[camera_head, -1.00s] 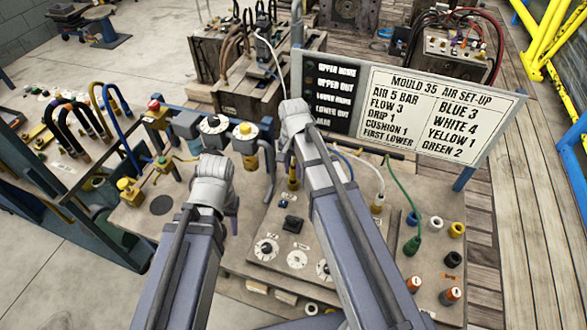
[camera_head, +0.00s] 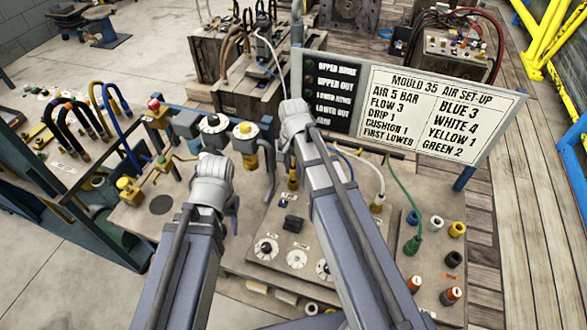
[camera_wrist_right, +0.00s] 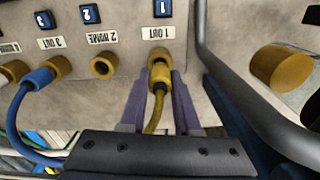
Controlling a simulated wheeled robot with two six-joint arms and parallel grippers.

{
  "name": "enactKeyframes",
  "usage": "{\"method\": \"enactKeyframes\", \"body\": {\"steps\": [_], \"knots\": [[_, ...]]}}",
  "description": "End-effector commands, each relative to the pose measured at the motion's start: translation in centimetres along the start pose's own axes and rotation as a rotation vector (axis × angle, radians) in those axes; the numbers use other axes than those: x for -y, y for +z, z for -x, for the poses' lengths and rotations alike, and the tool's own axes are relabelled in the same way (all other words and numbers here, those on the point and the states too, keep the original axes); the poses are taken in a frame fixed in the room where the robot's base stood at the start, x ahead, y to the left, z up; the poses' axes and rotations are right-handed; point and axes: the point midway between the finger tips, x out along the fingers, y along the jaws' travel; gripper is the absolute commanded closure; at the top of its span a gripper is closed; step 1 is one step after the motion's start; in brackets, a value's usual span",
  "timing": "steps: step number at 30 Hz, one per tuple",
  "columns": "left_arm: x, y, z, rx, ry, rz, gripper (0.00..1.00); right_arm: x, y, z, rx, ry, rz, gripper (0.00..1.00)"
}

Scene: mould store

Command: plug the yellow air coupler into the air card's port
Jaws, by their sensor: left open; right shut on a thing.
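In the right wrist view my right gripper (camera_wrist_right: 159,98) is shut on the yellow air coupler (camera_wrist_right: 159,77), with its yellow hose (camera_wrist_right: 155,115) trailing back between the fingers. The coupler is in line with the brass port labelled 1 OUT (camera_wrist_right: 158,58) and meets its mouth; I cannot tell how deep it sits. The air card (camera_head: 440,112) in the head view reads YELLOW 1, BLUE 3, WHITE 4, GREEN 2. In the head view the right gripper is hidden by its arm. My left gripper (camera_head: 232,206) is open above the bench, its fingers barely showing.
A blue coupler (camera_wrist_right: 40,78) is in the port labelled 3, and port 2 (camera_wrist_right: 103,65) is empty. A dark grey bar (camera_wrist_right: 222,90) runs close beside the right gripper, with a brass cylinder (camera_wrist_right: 281,67) beyond. A green coupler (camera_head: 411,245) stands on the right-hand panel.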

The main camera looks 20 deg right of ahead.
Motion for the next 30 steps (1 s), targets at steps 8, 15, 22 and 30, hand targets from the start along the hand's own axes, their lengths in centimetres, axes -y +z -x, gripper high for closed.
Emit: {"method": "enactKeyframes", "body": {"steps": [8,15,22,30], "knots": [[0.0,0.0,-0.3,0.0,0.0,0.0,0.5,0.0,0.0,-0.3,0.0,0.0,0.0,1.0],[-0.1,-0.1,-0.9,0.0,0.0,0.0,0.5,0.0,0.0,-0.9,0.0,0.0,0.0,1.0],[-0.1,-0.1,-1.0,0.0,0.0,0.0,0.5,0.0,0.0,-1.0,0.0,0.0,0.0,1.0],[-0.1,-0.1,-1.0,0.0,0.0,0.0,0.5,0.0,0.0,-1.0,0.0,0.0,0.0,1.0]]}}
